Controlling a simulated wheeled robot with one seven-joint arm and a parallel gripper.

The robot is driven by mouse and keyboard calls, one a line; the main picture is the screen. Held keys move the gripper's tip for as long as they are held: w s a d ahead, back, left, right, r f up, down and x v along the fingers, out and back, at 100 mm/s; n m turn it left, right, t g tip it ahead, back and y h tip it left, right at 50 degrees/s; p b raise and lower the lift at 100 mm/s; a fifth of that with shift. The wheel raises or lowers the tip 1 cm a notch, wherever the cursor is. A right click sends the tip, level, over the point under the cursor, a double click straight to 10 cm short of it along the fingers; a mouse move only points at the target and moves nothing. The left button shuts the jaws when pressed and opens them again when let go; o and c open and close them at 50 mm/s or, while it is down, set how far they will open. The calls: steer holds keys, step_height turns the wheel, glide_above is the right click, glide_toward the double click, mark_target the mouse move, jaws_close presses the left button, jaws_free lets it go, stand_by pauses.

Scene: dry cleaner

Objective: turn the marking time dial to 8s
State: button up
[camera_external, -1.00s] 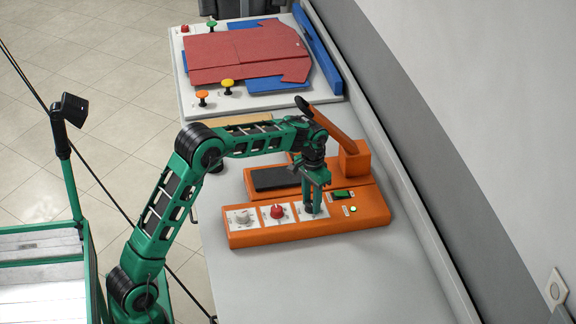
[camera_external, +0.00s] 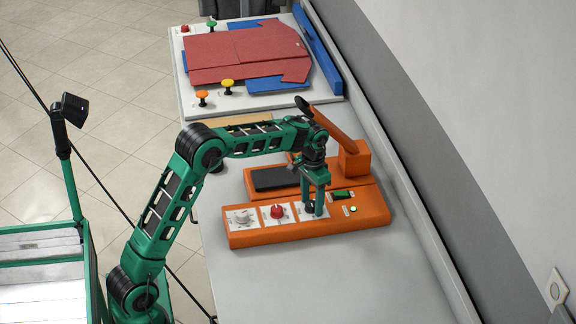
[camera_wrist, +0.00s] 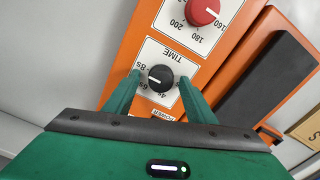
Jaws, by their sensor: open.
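The marking time dial (camera_wrist: 160,78) is a round black knob on a white plate marked TIME, which appears upside down in the wrist view. Its white pointer line points left, around between the 8s and 6s marks; the exact setting is hard to read. My gripper (camera_wrist: 161,76) is open, with one green finger on each side of the dial and visible gaps between. In the external view my gripper (camera_external: 314,208) is over the right-hand plate of the orange press (camera_external: 270,238), and its fingers partly hide the dial.
A red temperature knob (camera_external: 277,211) sits beside the dial, with a white knob (camera_external: 240,217) farther left. A green switch (camera_external: 342,195) and lit green button (camera_external: 353,209) are to the right. The press's raised orange arm (camera_external: 330,122) stands close behind my wrist.

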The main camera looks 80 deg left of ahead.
mark_target(312, 203)
step_height(312, 203, up, 11)
steer(key=shift+f, duration=0.15)
stand_by(0.4)
steer(key=shift+m, duration=0.5)
step_height(312, 203, down, 11)
steer(key=shift+r, duration=0.1)
stand_by(0.5)
steer(key=c, duration=1)
steer(key=shift+c, duration=0.2)
